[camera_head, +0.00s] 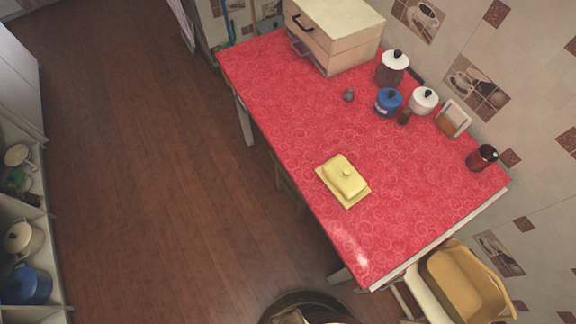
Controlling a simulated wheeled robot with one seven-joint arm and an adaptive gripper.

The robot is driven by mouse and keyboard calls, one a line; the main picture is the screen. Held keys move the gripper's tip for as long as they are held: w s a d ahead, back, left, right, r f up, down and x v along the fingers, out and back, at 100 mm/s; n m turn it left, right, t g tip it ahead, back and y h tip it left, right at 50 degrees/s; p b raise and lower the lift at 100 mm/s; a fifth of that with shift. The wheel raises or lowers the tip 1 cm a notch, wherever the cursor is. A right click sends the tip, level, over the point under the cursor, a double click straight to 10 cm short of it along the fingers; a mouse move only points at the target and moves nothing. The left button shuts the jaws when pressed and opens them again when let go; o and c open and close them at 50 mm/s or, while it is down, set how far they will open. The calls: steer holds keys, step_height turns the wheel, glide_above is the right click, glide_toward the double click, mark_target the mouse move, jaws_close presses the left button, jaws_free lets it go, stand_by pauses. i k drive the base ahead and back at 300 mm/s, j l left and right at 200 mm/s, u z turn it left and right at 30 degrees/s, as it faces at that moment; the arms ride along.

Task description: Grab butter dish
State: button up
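The lid is on the base. My gripper does not show in the head view.
A bread box (334,38) stands at the table's far end. Canisters, including a blue pot (388,102), a white pot (423,101) and a napkin holder (453,119), line the wall side. A chair (462,284) is at the lower right.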

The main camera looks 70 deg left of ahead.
mark_target(348, 186)
steer(key=u, duration=2)
steer(key=k+l+u, duration=0.1)
steer(key=l+u, duration=0.15)
steer(key=l, duration=0.15)
steer(key=k+l+u, duration=0.2)
steer(key=l, duration=0.2)
steer(key=l+u, duration=0.25)
steer(key=k+l, duration=0.05)
steer(key=l, duration=0.05)
